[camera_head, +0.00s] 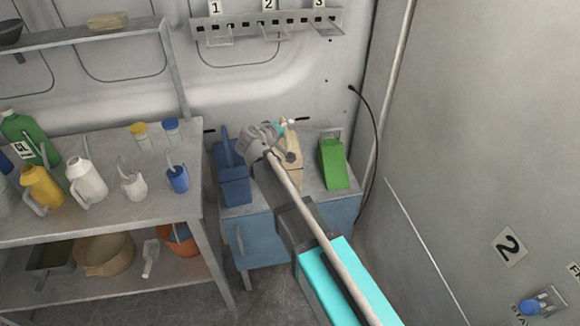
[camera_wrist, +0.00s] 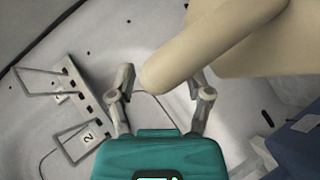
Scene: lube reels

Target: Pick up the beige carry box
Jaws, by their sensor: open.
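The beige carry box (camera_head: 294,153) stands on the blue cabinet between a blue box and a green box, partly hidden behind my arm in the head view. In the wrist view a long beige part of the box (camera_wrist: 215,45) fills the upper right, its rounded end reaching toward the space between the fingers. My gripper (camera_wrist: 162,88) is open, with one finger on each side of that rounded end. I cannot tell whether either finger touches it. In the head view my gripper (camera_head: 285,125) is small, at the top of the box.
The blue box (camera_head: 235,178) and green box (camera_head: 333,163) stand close on either side on the blue cabinet (camera_head: 256,240). A numbered hook rail (camera_head: 265,25) is on the wall behind. A black cable (camera_head: 375,130) hangs at right. A workbench (camera_head: 110,140) with jugs stands at left.

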